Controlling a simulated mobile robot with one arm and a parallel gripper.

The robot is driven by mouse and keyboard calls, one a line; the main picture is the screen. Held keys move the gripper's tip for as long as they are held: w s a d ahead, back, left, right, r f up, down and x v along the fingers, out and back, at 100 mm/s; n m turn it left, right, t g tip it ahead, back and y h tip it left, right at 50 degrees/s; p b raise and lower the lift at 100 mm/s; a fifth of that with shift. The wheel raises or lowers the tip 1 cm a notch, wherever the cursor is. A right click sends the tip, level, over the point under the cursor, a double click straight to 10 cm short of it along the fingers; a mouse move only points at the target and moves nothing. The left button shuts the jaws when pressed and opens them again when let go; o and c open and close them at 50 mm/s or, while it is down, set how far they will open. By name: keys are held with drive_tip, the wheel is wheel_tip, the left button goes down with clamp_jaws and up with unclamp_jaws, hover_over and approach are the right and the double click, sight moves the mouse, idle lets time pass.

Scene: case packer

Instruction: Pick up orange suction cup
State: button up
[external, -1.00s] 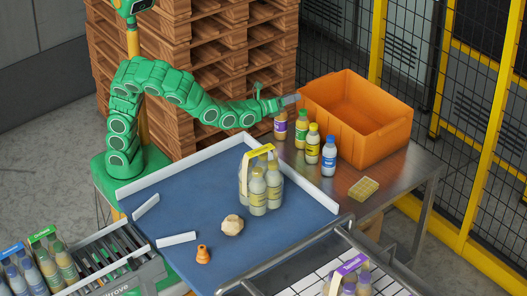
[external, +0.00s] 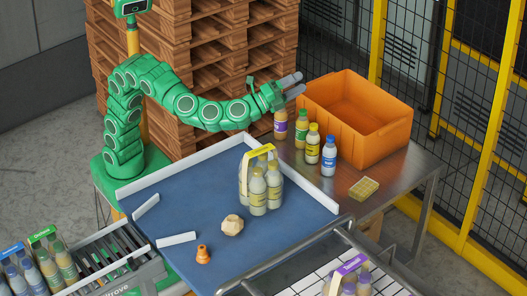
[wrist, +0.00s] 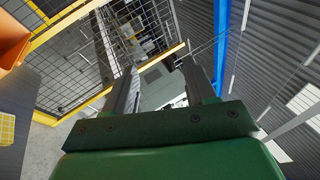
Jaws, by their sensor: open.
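The orange suction cup (external: 203,254) stands near the front left of the blue work surface (external: 180,215) in the external view. My gripper (external: 296,84) is far from it, raised at the back right, close to the left edge of the orange crate and above the bottles. Its two grey fingers are apart with nothing between them. In the wrist view my gripper (wrist: 170,90) is also open and empty. The wrist view looks out over the fence and walls, and the suction cup does not show there.
A beige lump (external: 232,225) lies close to the suction cup. A yellow-handled bottle pack (external: 258,185) stands on the blue surface. White rails (external: 176,239) edge it. Several loose bottles (external: 313,144), the orange crate (external: 385,145) and a yellow sponge-like block (external: 364,188) are on the metal table.

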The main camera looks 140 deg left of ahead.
drive_tip(key=w+d+r+n+g, duration=0.2)
drive_tip(key=w+d+r+n, duration=0.1)
drive_tip(key=d+r, duration=0.4)
drive_tip(key=m+g+h, duration=0.1)
drive_tip(key=m+h, duration=0.5)
drive_tip(key=m, duration=0.5)
hover_over(209, 256)
drive_tip(key=a, duration=0.8)
wheel_tip(209, 256, down, 26)
drive_tip(key=d+f+m, duration=0.2)
drive_tip(key=d+f, duration=0.1)
drive_tip(key=d, duration=0.1)
drive_tip(key=d+f+m+h, duration=0.1)
drive_tip(key=d+f+m, duration=0.1)
drive_tip(key=d+f, duration=0.2)
drive_tip(key=d+f+m, duration=0.2)
drive_tip(key=d+f, duration=0.2)
drive_tip(key=shift+s+d+f+g+h, duration=0.2)
drive_tip(key=shift+s+d+g+h, duration=0.1)
drive_tip(key=shift+d+h, duration=0.1)
drive_tip(key=shift+x, duration=2.5)
